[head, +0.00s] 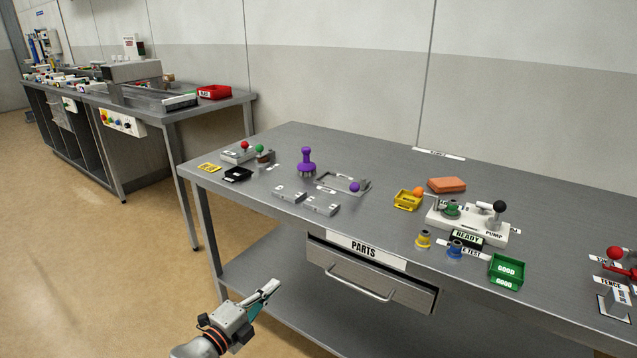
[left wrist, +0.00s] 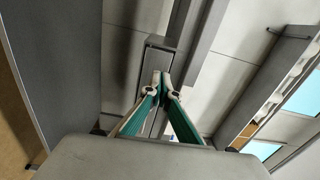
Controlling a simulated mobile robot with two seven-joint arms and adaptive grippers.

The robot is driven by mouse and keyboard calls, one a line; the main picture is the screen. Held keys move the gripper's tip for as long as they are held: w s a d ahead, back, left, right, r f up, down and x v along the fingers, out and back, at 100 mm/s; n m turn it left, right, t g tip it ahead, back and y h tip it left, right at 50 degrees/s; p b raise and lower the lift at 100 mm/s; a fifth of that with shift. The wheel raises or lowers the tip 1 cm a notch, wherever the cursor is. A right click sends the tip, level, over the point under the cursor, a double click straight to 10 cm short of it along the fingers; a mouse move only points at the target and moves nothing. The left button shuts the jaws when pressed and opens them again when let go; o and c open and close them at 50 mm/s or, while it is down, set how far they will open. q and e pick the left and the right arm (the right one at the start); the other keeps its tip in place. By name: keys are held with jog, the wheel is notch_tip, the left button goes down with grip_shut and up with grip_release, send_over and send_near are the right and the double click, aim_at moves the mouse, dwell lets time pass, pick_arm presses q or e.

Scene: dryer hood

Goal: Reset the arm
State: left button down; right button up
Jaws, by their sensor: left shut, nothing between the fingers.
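My left gripper (head: 270,287) is at the bottom left of the head view. It is in front of the near edge of the grey table (head: 240,185), low and left of the PARTS drawer (head: 370,277). Its fingers are together with nothing between them. In the left wrist view the green-padded fingers (left wrist: 161,78) meet at their tips. My right gripper shows in neither view.
The tabletop holds a purple-handled tool (head: 307,160), a yellow bin (head: 408,199), an orange block (head: 447,185), a pump fixture (head: 466,222) and a green GOOD bin (head: 506,271). Another bench (head: 150,105) stands at the back left. Floor (head: 90,260) is clear at left.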

pick_arm(q)
jog(key=s+a+f+n+g+y+p, duration=0.1)
jog(key=s+n, duration=0.5)
jog(key=s, duration=0.7)
jog(key=s+a+f+n+g+y+p, duration=0.1)
jog(key=s+f+n+g+y+p, duration=0.1)
jog(key=s, duration=1.1)
jog(key=s+a+f+n+g+y+p, duration=0.1)
jog(key=s+f+n+g+y+p, duration=0.1)
jog(key=s+n+p, duration=0.4)
jog(key=s+f+n+y, duration=0.1)
jog(key=s+f+n, duration=0.1)
jog(key=s+n, duration=0.3)
jog(key=shift+s+a+f, duration=0.3)
jog(key=shift+s+f, duration=0.05)
jog(key=shift+s, duration=0.65)
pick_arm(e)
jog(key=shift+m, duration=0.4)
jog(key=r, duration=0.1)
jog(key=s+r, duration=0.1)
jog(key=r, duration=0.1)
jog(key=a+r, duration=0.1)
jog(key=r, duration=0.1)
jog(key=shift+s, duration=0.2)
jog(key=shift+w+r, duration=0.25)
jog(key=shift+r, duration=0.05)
